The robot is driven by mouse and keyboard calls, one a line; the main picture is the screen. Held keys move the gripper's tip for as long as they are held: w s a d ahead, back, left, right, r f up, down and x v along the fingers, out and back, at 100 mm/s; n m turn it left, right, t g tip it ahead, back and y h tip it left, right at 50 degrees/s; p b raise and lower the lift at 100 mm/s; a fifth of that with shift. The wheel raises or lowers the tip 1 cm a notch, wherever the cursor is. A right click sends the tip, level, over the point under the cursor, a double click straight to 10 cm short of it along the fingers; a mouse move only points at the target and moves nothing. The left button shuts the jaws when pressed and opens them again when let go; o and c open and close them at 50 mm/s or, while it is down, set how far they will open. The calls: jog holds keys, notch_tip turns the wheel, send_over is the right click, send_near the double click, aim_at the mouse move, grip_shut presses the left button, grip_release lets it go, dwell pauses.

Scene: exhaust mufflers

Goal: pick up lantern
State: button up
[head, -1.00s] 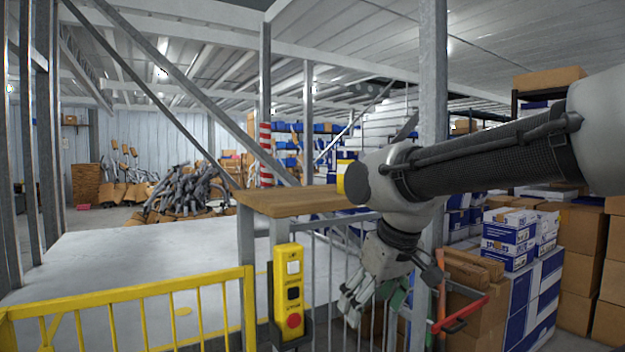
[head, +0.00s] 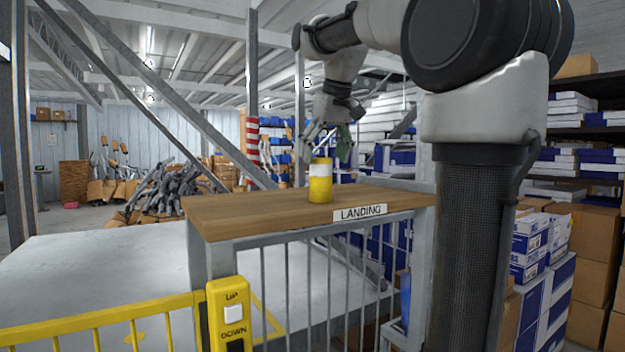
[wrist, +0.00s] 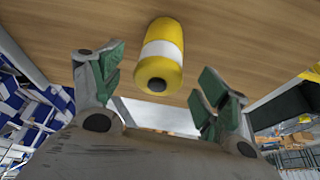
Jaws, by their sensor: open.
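A yellow cylinder with a white band, which I take to be the lantern (head: 320,181), stands upright on a wooden ledge (head: 240,208) in the head view. In the wrist view the lantern (wrist: 163,56) lies between and beyond the fingertips, with a dark round spot on its near end. My gripper (head: 327,140) is above the lantern in the head view, pointing down. In the wrist view my gripper (wrist: 160,82) has its green-padded fingers spread wide on both sides, with nothing between the pads.
A sign reading LANDING (head: 360,212) is on the ledge's front edge. Below are grey railings (head: 330,285) and a yellow UP/DOWN control box (head: 229,312). Blue and white boxes (head: 530,245) stand at right. The ledge around the lantern is clear.

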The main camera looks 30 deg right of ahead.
aim_at(318, 180)
jog(key=x, duration=0.7)
jog(key=shift+w+f, duration=0.25)
jog(key=shift+w, duration=0.05)
jog(key=shift+c, duration=0.4)
jog(key=c, duration=1.1)
